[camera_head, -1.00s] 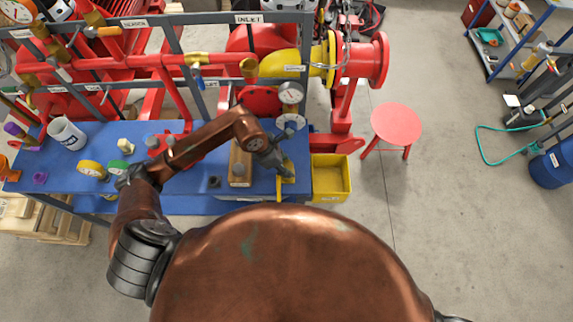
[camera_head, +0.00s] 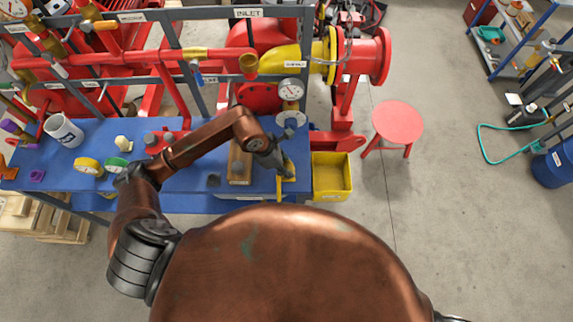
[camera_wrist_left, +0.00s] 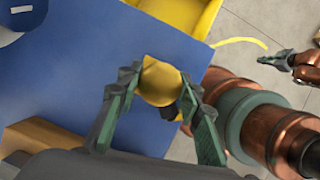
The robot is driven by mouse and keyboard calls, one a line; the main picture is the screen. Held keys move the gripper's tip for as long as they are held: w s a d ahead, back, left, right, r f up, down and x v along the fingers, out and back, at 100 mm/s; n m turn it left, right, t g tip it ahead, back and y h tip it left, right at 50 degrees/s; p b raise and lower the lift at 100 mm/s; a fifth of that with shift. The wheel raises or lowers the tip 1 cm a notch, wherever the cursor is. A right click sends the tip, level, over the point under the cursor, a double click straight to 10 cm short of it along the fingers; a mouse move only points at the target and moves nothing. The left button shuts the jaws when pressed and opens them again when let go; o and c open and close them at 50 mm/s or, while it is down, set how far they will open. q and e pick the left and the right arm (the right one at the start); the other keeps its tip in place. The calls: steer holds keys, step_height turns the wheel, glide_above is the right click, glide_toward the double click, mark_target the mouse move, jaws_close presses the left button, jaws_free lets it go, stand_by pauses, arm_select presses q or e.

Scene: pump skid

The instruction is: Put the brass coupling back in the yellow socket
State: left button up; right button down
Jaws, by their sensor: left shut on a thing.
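The brass coupling (camera_wrist_left: 160,84) shows as a round, golden top between the fingers of my left gripper (camera_wrist_left: 161,88) in the left wrist view. My left gripper is shut on it. In the head view my left gripper (camera_head: 283,170) is at the right end of the blue bench, over the yellow socket (camera_head: 290,178). Gripper and coupling hide most of the socket, so I cannot tell whether the coupling is inside it or just above. My right gripper (camera_wrist_left: 276,58) shows small at the right of the left wrist view, away from the bench; its opening is unclear.
A wooden block (camera_head: 240,164) stands left of the gripper on the blue bench (camera_head: 205,183). A pressure gauge (camera_head: 291,89) is behind it. A yellow bin (camera_head: 331,178) adjoins the bench's right end. A red stool (camera_head: 398,123) stands on open floor.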

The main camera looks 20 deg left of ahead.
arm_select(q)
steer(key=shift+f+b, duration=0.4)
steer(key=shift+f, duration=0.1)
steer(key=o, duration=1.4)
steer(key=shift+r, duration=0.1)
steer(key=v, duration=1.1)
steer(key=shift+s+a+r, duration=0.1)
steer(key=shift+a+r, duration=0.1)
steer(key=shift+r, duration=0.15)
